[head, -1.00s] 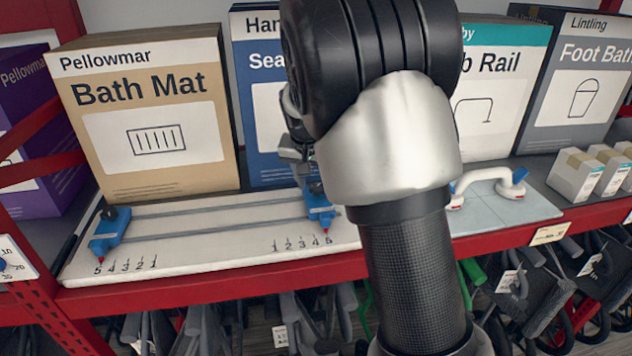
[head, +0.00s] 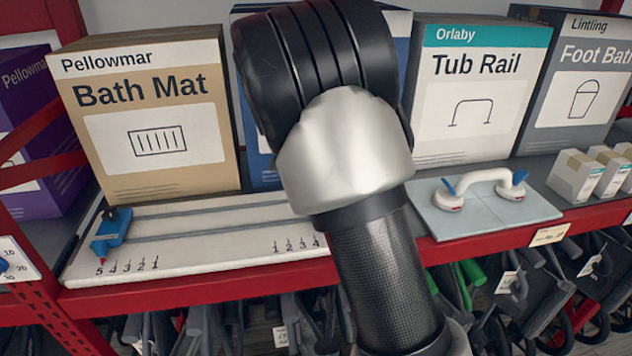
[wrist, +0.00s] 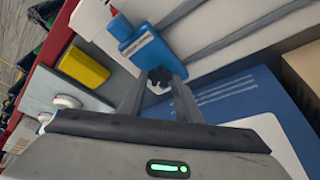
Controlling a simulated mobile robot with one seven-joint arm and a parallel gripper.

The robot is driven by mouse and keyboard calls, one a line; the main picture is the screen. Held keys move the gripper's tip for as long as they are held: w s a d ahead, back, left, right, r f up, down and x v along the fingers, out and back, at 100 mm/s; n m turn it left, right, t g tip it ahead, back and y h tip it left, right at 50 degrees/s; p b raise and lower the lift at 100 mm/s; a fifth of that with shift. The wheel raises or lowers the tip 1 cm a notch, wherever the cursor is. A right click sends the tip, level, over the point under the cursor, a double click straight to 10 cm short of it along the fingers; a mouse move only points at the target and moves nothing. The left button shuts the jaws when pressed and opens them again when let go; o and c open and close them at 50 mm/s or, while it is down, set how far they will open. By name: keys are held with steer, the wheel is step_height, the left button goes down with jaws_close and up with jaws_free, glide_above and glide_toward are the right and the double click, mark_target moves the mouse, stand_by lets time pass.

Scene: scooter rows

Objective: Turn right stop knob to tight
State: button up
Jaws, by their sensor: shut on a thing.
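The white board (head: 190,262) carries two grey rails and a printed scale at each end. The left stop (head: 110,235) is a blue block with a dark knob on top and a red pointer near the left 5. The right stop is hidden behind my arm in the head view. In the wrist view the right stop (wrist: 145,48) is a blue block with a pale label, and its black knob (wrist: 158,77) sits between my fingertips. My gripper (wrist: 161,82) is shut on this knob. The right stop's pointer and the knob's turn cannot be read.
Boxes stand behind the board: Bath Mat (head: 145,120), a mostly hidden blue one and Tub Rail (head: 478,95). A white grab rail (head: 480,188) lies on a panel to the right. Small cartons (head: 577,176) stand farther right. The red shelf edge (head: 200,292) runs along the front.

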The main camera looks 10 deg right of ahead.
steer(key=m, duration=0.1)
steer(key=m+g+p, duration=0.1)
steer(key=m, duration=0.1)
steer(key=m+h, duration=0.1)
steer(key=shift+w+a+r+m, duration=0.1)
steer(key=shift+w+m, duration=0.15)
steer(key=shift+m, duration=0.05)
steer(key=m+p, duration=0.1)
steer(key=m+g, duration=0.1)
steer(key=m, duration=0.1)
steer(key=m+g+p, duration=0.1)
steer(key=m, duration=0.1)
steer(key=shift+w+p, duration=0.25)
steer(key=shift+p, duration=0.1)
steer(key=m+g, duration=0.2)
steer(key=m, duration=0.3)
steer(key=shift+w, duration=0.2)
steer(key=shift+w+m+g+y, duration=0.1)
steer(key=shift+m+g+y, duration=0.5)
steer(key=shift+m, duration=1.3)
steer(key=shift+d, duration=0.2)
steer(key=o, duration=1.1)
steer(key=shift+c, duration=0.2)
